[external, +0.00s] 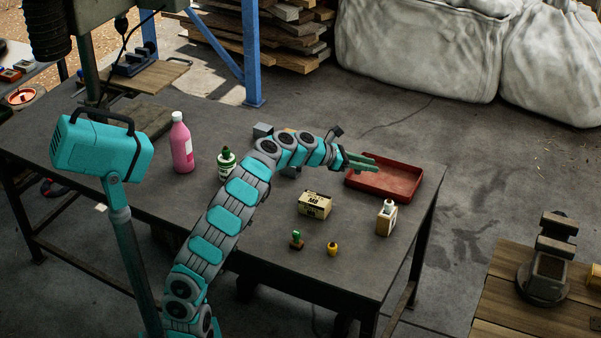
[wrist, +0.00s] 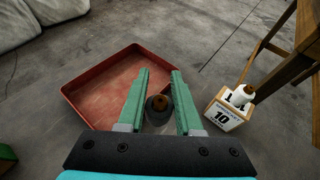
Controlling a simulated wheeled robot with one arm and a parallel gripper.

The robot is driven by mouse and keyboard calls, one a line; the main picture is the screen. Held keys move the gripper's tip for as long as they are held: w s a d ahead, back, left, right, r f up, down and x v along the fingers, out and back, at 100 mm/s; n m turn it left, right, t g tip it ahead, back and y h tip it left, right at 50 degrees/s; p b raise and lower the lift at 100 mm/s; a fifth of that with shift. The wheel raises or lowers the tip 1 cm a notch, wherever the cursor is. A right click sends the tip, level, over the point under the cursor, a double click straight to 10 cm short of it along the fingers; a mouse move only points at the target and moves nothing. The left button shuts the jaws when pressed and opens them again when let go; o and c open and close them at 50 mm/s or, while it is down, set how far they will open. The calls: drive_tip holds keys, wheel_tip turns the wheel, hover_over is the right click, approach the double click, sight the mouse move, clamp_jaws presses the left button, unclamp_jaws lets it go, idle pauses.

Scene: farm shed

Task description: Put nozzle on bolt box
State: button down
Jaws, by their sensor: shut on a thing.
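The bolt box (external: 314,206), a pale yellow box with a dark band and "M8" lettering, sits on the dark table in the external view. My gripper (external: 374,163) is beyond it to the right, above the red tray. The nozzle is not distinct in the external view. The bolt box does not clearly show in the wrist view.
The red tray (external: 410,188) looks empty. Two small pieces, one green and brown (external: 297,240), one yellow (external: 332,248), stand in front of the box. A pink bottle (external: 181,145) and green bottle (external: 226,162) stand left.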

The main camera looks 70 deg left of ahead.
drive_tip(key=w+d, duration=0.5)
drive_tip(key=d, duration=0.5)
drive_tip(key=w+d, duration=0.6)
drive_tip(key=d, duration=0.4)
drive_tip(key=d+f+n+y, duration=0.2)
drive_tip(key=d+f, duration=1.2)
drive_tip(key=f, duration=0.1)
drive_tip(key=s+a+r+n+g+y, duration=0.2)
drive_tip(key=s+a+r+n+y, duration=0.55)
drive_tip(key=s+a+r, duration=0.45)
drive_tip(key=s+a+r+n+g+y, duration=0.1)
drive_tip(key=s+a+n+g+y, duration=0.15)
drive_tip(key=s+a, duration=0.5)
drive_tip(key=s+a+n+g+y+b, duration=0.1)
drive_tip(key=s+a+n+g, duration=0.25)
drive_tip(key=s, duration=0.75)
drive_tip(key=s+a+r+n+g+y, duration=0.1)
drive_tip(key=s+a+n+g+y, duration=0.2)
drive_tip(key=s+a, duration=0.45)
drive_tip(key=h, duration=0.1)
hover_over(315, 205)
drive_tip(key=w+a, duration=0.1)
drive_tip(key=a, duration=0.5)
drive_tip(key=shift+w+d+f+m, duration=0.1)
drive_tip(key=shift+d+f+m, duration=0.2)
drive_tip(key=shift+f, duration=0.35)
drive_tip(key=shift+w+f+b, duration=0.1)
drive_tip(key=shift+f+b, duration=0.2)
drive_tip(key=shift+f, duration=1.45)
